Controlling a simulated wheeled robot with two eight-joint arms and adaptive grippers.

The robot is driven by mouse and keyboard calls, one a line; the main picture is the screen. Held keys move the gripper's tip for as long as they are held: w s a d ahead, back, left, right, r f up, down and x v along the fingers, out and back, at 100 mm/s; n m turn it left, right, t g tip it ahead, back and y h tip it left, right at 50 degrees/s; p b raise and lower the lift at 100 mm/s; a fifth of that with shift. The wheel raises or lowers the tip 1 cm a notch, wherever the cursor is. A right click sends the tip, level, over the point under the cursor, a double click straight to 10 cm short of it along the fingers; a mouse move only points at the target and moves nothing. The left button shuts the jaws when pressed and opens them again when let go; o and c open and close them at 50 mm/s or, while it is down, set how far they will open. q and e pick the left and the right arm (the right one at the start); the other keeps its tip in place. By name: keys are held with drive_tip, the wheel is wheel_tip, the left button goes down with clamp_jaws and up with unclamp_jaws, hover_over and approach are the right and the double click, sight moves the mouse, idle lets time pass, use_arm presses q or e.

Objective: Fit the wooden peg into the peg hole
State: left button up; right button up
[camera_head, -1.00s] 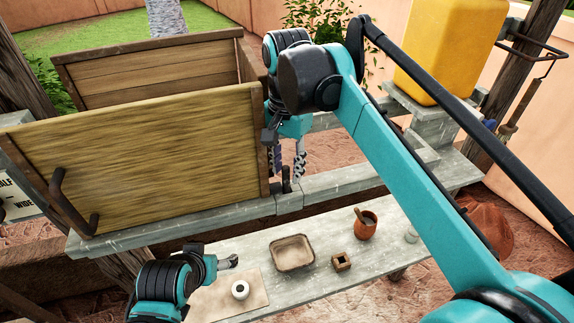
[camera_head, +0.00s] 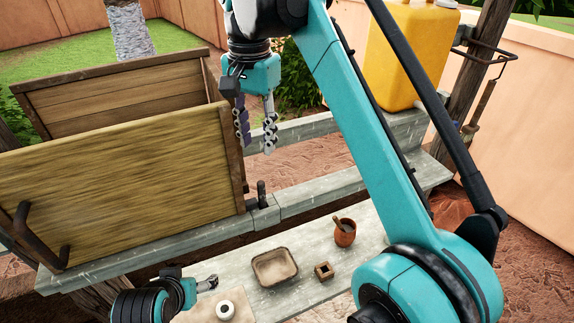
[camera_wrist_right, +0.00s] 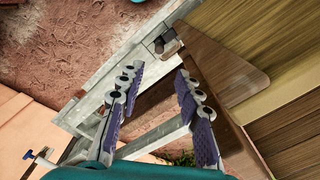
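A dark upright peg (camera_head: 262,190) stands at the grey ledge beside the lower right corner of the wooden panel. In the right wrist view the peg (camera_wrist_right: 168,44) shows as a brown knob beyond the fingertips. Its lower end and the hole are not clear to see. My right gripper (camera_head: 256,148) hangs above the peg, with fingers apart and nothing between them; the wrist view shows the same open gripper (camera_wrist_right: 155,68). My left gripper (camera_head: 208,282) is low over the bench's left part, and its fingers are too small to judge.
The wooden panel (camera_head: 110,185) stands close left of the right gripper. On the lower bench are a shallow tray (camera_head: 275,267), a small block with a square opening (camera_head: 323,271), a clay pot (camera_head: 345,234) and a white roll (camera_head: 225,310). A yellow container (camera_head: 405,55) stands right.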

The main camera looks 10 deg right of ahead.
drive_tip(key=s+d+f+n+t, duration=0.2)
drive_tip(key=s+d+f, duration=0.2)
drive_tip(key=f, duration=0.6)
drive_tip(key=s+d+f+n+t, duration=0.2)
drive_tip(key=s+d+f, duration=0.2)
drive_tip(key=d+f, duration=0.4)
drive_tip(key=s+d+f+n+t, duration=0.2)
drive_tip(key=d+f, duration=0.4)
drive_tip(key=f, duration=0.6)
drive_tip(key=shift+s+n+t, duration=0.4)
drive_tip(key=shift+s+t, duration=0.2)
drive_tip(key=shift+s, duration=0.5)
drive_tip(key=shift+f, duration=0.2)
wheel_tip(320, 180, down, 34)
drive_tip(key=b, duration=3.4)
drive_tip(key=shift+f+b, duration=0.25)
drive_tip(key=shift+b, duration=0.15)
